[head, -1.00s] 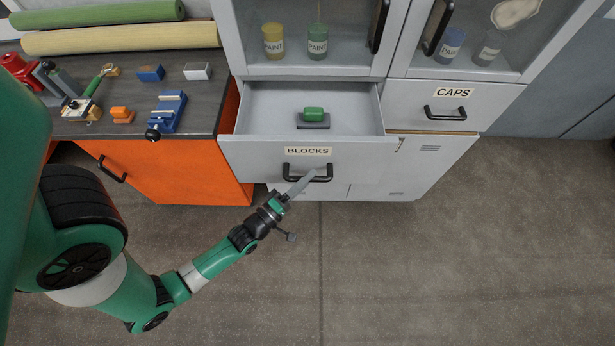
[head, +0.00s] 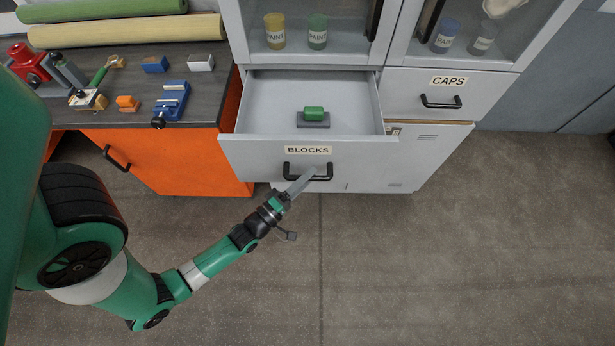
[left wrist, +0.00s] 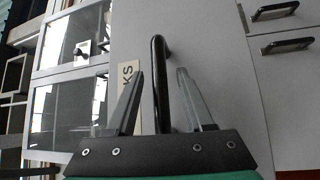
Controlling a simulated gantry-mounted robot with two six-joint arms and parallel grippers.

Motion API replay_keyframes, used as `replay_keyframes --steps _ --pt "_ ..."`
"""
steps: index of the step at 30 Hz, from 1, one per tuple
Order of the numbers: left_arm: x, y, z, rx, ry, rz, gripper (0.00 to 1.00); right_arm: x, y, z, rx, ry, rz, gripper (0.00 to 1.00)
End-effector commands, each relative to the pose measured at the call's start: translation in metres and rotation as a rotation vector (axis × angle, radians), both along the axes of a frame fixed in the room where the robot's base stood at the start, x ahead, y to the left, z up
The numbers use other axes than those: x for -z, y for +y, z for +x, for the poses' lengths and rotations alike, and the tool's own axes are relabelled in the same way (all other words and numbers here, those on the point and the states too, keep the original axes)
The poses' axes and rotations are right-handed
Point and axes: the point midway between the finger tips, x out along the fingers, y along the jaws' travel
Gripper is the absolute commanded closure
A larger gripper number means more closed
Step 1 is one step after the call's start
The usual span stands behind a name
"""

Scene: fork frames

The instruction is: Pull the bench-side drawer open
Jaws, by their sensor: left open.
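The grey drawer labelled BLOCKS (head: 248,158), beside the orange bench, stands well open in the head view. A green block (head: 313,112) on a dark grey base sits inside it. Its black bar handle (head: 330,172) is on the front face. My left gripper (head: 308,177) is at this handle, reaching in from the lower left. In the left wrist view the handle (left wrist: 158,62) stands between the two fingers of the open left gripper (left wrist: 160,78), with visible gaps to either side. My right gripper is not in view.
The CAPS drawer (head: 482,88) to the right is shut. The orange bench (head: 180,165) at left carries a blue vise (head: 172,103), small blocks and rolls. Paint jars stand behind glass above. The floor (head: 440,270) in front is clear.

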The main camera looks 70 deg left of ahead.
Motion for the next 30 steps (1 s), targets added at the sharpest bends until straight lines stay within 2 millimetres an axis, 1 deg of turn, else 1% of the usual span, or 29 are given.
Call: replay_keyframes --steps 5,8,11,14,18,22,25,30 --pt "0.0 0.0 0.0 0.0 0.0 0.0 0.48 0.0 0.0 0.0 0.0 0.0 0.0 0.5" --pt "0.001 -0.002 -0.004 0.0 0.002 -0.001 0.48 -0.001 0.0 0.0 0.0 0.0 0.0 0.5" --pt "0.003 -0.008 -0.016 -0.001 0.004 -0.002 0.48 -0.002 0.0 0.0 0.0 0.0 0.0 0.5" --pt "0.006 -0.017 -0.035 -0.001 0.006 -0.003 0.48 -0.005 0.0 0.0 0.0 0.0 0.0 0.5" --pt "0.011 -0.032 -0.066 -0.001 0.006 -0.003 0.48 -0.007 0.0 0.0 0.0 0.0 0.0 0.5" --pt "0.013 -0.041 -0.09 -0.009 0.004 0.001 0.48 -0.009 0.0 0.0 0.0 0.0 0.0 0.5" --pt "0.015 -0.047 -0.1 -0.007 0.003 0.001 0.48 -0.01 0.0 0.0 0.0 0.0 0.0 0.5" --pt "0.016 -0.051 -0.103 0.0 0.0 0.0 0.48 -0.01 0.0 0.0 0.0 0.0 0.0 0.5"
